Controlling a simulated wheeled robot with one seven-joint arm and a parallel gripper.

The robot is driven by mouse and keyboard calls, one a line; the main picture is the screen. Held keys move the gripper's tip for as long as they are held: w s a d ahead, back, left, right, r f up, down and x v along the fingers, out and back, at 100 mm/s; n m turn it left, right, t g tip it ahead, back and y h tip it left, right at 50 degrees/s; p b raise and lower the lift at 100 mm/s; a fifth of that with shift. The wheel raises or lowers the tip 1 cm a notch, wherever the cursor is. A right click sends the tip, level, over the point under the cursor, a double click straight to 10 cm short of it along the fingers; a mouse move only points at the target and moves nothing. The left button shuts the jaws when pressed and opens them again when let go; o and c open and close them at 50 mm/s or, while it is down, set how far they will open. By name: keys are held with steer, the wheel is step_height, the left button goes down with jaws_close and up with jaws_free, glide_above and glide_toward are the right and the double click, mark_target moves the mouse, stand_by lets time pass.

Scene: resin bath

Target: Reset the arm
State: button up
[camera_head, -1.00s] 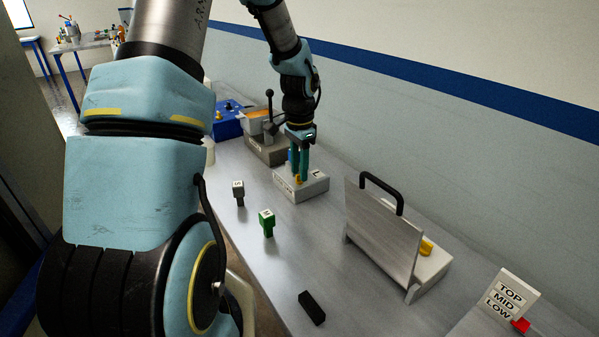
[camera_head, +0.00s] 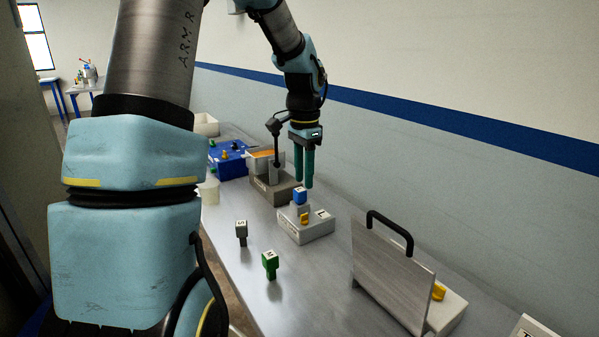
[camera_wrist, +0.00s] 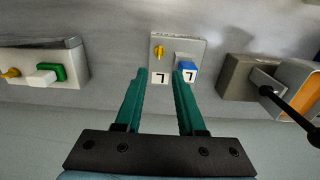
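My gripper (camera_head: 304,183) hangs in the air above and behind a small pale fixture (camera_head: 318,231). Its two teal fingers are apart with nothing between them; the wrist view shows the same gap (camera_wrist: 160,73). A blue block (camera_head: 300,196) stands on the fixture behind a yellow knob (camera_head: 304,218), and a label reading "L" is on the fixture's top. In the wrist view the blue block (camera_wrist: 186,68) sits beyond the right fingertip, apart from it.
A grey lever unit (camera_head: 275,187) with an orange-filled tray and a blue box (camera_head: 230,163) stand further back. A metal plate with a black handle (camera_head: 392,275) stands front right. A grey block (camera_head: 241,231) and green block (camera_head: 269,263) stand on the bench.

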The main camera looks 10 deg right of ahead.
steer(key=s+a+f+n+t, duration=0.1)
steer(key=s+a+f+n, duration=0.2)
steer(key=s+a+n, duration=0.8)
steer(key=s+a, duration=0.2)
steer(key=a, duration=0.3)
steer(key=shift+s+a+n+t, duration=0.15)
steer(key=shift+s+n+t, duration=0.15)
steer(key=shift+s+n, duration=0.1)
